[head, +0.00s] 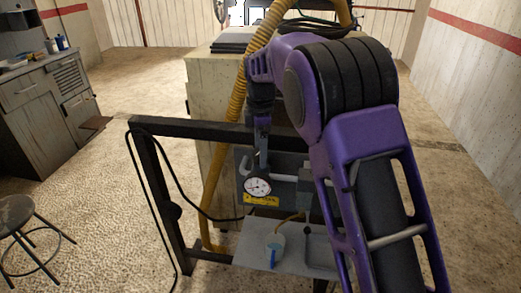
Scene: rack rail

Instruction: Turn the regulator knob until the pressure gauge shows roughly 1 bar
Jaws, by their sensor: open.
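The pressure gauge (257,187) is a round white dial with a dark rim, facing me on the dark rack in the head view. Its needle is too small to read. A pale horizontal pipe (286,178) runs to the right of it. My gripper (262,148) points down just above the gauge, seen small and edge-on. It is open, but the gap between its fingers is hard to make out. I cannot make out the regulator knob; it may be hidden behind my gripper or my arm. I cannot tell whether the gripper touches anything.
A dark frame (158,180) with a hanging black cable stands around the rack. A yellow label (262,200) is below the gauge. A yellow hose (213,190) runs down behind. A stool (17,212) stands left on open floor.

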